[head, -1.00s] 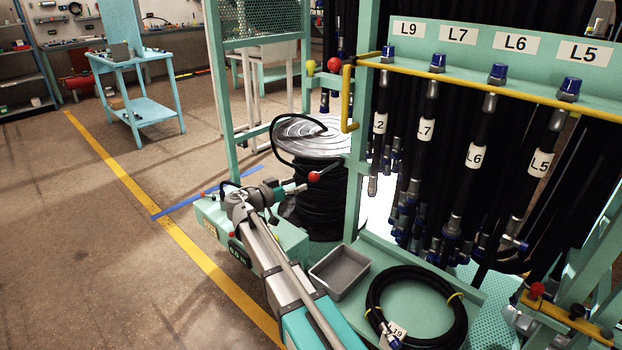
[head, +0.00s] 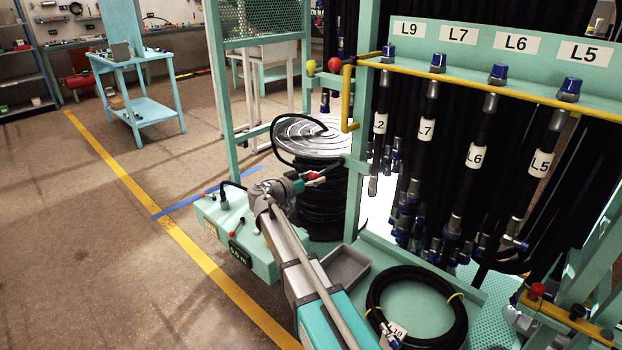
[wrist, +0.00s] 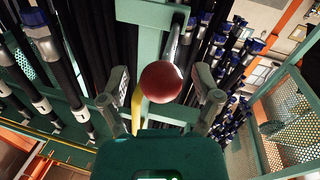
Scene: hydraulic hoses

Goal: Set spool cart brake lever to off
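A lever with a red ball knob (head: 313,176) sticks out by the black hose spool (head: 320,205); I take it for the brake lever, but no label shows. In the wrist view the red ball (wrist: 161,82) is large and central, between the fingers, with a grey rod behind it. My gripper (head: 306,180) is at the knob in the head view, partly hiding it. In the wrist view my gripper (wrist: 161,100) is open, one finger on each side of the ball, with gaps visible. Whether the ball lies fully between the fingertips in depth is unclear.
A teal box (head: 240,245) with a small red-tipped lever (head: 231,233) lies left of my arm. A grey tray (head: 346,267) and a coiled hose (head: 416,345) are to the right. Labelled hoses hang from the teal rack (head: 470,75). A yellow rail (head: 480,84) crosses it.

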